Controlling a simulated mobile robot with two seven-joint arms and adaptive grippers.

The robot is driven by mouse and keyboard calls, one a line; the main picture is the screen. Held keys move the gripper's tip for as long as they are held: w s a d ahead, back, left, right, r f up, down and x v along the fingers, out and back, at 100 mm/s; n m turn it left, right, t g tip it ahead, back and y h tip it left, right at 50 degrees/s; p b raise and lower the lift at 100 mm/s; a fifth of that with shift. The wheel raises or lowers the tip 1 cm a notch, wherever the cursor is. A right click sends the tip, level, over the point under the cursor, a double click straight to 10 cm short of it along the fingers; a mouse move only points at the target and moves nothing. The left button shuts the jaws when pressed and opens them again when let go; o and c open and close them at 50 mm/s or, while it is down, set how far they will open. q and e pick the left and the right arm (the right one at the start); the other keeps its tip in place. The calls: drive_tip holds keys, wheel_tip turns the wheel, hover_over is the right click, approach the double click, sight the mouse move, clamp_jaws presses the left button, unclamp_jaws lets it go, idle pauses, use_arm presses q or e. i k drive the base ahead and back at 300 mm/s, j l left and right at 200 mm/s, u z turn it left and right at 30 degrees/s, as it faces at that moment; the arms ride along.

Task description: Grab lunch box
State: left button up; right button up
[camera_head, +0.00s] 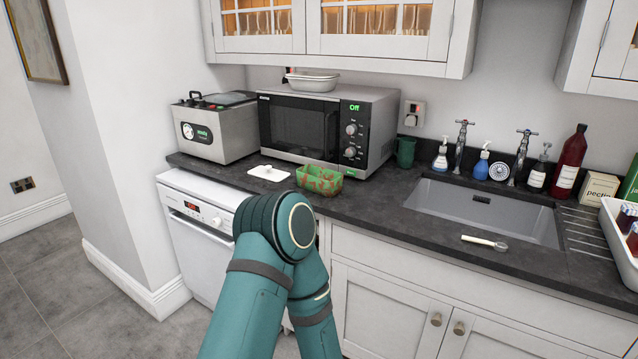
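A small green open box with reddish-brown patches (319,180) sits on the dark worktop in front of the microwave. A white flat lid with a small knob (268,173) lies apart on the worktop to its left. A white lidded container (312,82) rests on top of the microwave. I cannot tell for sure which of these is the lunch box. One of my teal arms rises from the bottom, bends just in front of the green box, and goes back down. Neither gripper is in view.
A microwave (325,128) and a grey steel machine (214,127) stand at the back left. A sink (482,210) is right of centre, with bottles behind it. A spoon (485,243) lies at its front edge. A white tray (621,252) is far right.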

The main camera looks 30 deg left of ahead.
sight(324, 181)
drive_tip(key=i+j, duration=0.15)
drive_tip(key=j, duration=0.15)
drive_tip(key=i+j+z, duration=0.1)
drive_tip(key=j, duration=0.25)
drive_tip(key=i+j+z, duration=0.1)
drive_tip(key=j, duration=0.2)
drive_tip(key=i+j, duration=0.15)
drive_tip(key=j, duration=0.2)
